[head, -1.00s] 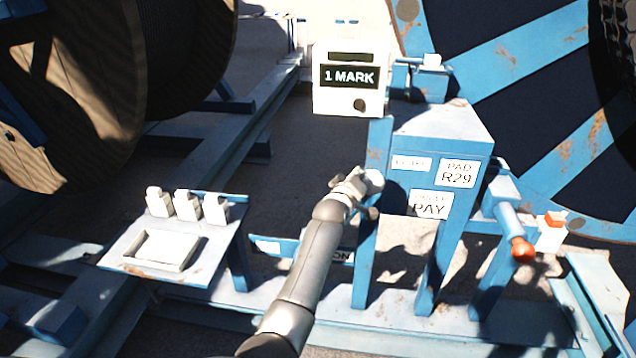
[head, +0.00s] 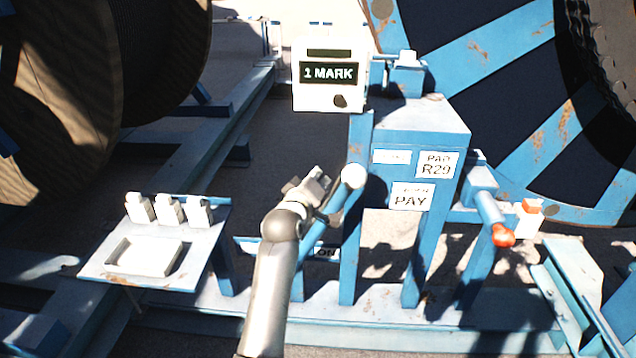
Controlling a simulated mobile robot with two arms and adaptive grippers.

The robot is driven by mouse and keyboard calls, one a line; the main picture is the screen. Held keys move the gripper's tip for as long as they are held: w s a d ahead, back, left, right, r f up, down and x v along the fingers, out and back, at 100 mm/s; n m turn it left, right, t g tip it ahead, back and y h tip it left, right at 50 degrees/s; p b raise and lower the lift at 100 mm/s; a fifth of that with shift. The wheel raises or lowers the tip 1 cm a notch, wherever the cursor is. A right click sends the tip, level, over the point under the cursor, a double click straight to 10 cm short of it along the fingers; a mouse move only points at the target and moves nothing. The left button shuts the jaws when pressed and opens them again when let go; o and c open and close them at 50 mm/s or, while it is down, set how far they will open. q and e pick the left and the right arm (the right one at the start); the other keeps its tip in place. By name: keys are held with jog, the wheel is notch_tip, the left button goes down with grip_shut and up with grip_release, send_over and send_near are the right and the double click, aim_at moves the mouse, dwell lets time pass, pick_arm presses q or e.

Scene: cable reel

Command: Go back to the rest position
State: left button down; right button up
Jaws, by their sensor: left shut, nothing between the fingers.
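My left gripper (head: 322,190) is in the middle of the head view, its arm coming up from the bottom. It is shut and empty. Its tip is close to a pale round knob (head: 353,176) on a blue bar at the left side of the blue stand (head: 415,125); I cannot tell whether they touch. The stand carries labels reading "PAD R29" and "PAY". My right gripper is not in view.
A white box marked "1 MARK" (head: 331,72) stands behind the arm. A small table (head: 105,268) with white blocks is at left. A lever with an orange knob (head: 502,236) sticks out at right. Large reels stand at left (head: 60,110) and right (head: 490,60).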

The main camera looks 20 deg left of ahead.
pick_arm(q)
jog(key=shift+s, duration=0.1)
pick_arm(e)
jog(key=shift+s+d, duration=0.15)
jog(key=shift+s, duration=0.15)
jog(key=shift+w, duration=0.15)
